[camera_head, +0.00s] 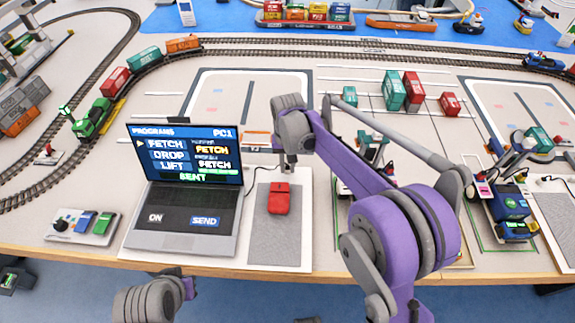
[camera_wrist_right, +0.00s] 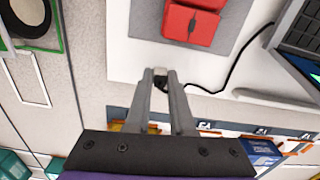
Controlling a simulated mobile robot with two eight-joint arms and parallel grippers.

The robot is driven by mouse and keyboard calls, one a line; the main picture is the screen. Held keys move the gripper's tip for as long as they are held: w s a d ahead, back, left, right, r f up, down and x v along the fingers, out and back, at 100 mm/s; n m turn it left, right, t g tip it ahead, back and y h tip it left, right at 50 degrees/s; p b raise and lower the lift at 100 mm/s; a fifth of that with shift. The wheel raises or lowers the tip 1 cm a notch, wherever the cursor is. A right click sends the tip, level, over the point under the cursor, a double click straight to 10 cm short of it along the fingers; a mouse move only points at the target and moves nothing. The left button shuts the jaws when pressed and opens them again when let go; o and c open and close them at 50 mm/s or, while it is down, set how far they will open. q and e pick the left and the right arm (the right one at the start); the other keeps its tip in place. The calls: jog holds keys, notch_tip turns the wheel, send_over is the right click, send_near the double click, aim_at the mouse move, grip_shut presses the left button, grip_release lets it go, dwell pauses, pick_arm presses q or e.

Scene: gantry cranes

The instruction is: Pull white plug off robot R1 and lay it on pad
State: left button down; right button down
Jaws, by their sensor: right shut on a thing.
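My right gripper (camera_head: 286,166) hangs over the desk just beyond the red mouse (camera_head: 280,197). In the wrist view its fingers (camera_wrist_right: 160,76) are shut on a small whitish piece, the white plug (camera_wrist_right: 158,71), mostly hidden between the tips. The mouse lies on a grey pad (camera_head: 273,244) on a white board (camera_head: 254,235); the grey pad also shows in the wrist view (camera_wrist_right: 147,17). I cannot tell the gripper's height above the board. A small wheeled robot (camera_head: 508,207) stands at the right; I cannot read R1 on it. Part of my left arm shows at the lower left, without its gripper.
A laptop (camera_head: 180,200) stands left of the pad, with a button panel (camera_head: 83,225) beside it. A black cord (camera_wrist_right: 232,72) lies by the mouse. Another machine (camera_head: 371,150) is partly behind my right arm. Railway tracks and containers (camera_head: 403,90) stand farther back.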

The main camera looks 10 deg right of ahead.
jog(key=shift+f+b, duration=0.3)
jog(key=shift+f, duration=0.25)
jog(key=c, duration=0.7)
grip_release()
jog(key=shift+r, duration=0.1)
